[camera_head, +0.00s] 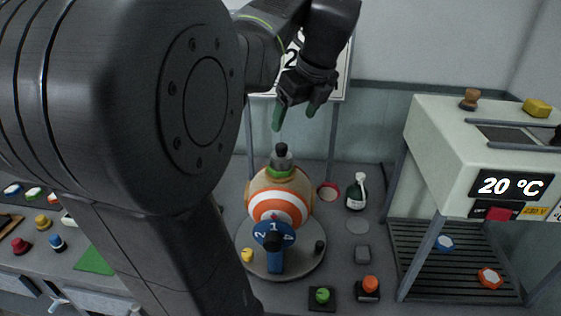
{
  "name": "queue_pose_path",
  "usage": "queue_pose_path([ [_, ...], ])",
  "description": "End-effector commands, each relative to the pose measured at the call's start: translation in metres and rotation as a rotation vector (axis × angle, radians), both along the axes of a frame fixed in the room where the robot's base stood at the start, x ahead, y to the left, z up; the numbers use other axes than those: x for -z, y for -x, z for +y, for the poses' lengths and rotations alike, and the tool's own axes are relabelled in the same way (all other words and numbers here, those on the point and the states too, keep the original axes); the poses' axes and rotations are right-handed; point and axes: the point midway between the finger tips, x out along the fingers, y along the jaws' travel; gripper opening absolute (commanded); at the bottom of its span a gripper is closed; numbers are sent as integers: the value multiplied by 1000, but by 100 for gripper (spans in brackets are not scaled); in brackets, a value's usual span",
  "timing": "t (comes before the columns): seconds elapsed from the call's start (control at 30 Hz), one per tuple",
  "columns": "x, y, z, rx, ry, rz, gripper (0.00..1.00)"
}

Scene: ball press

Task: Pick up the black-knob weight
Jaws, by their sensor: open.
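The weight with the black knob (281,150) sits upright on top of the round orange, white and tan ball (265,196). Its body looks grey and partly see-through, with a green band just under it. My gripper (295,113) is open and empty, with green fingertips pointing down. It hangs above the weight, a little to the right in the picture, and there is a visible gap between fingertips and knob. How far apart they are in depth I cannot tell.
A blue numbered dial (273,236) stands in front of the ball on a round grey base (304,263). A white machine reading 20 °C (440,140) is at the right. Several coloured knobs lie at the left.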

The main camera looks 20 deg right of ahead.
Motion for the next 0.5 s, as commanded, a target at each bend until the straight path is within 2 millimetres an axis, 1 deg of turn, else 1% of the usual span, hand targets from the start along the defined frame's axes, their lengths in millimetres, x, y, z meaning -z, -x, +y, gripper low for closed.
queue_pose_path([
  [0.13,12,-4,2,20,-11,0,77],
  [0.4,60,-23,9,17,-11,1,77],
  [0.5,72,-28,10,18,-10,0,77],
])
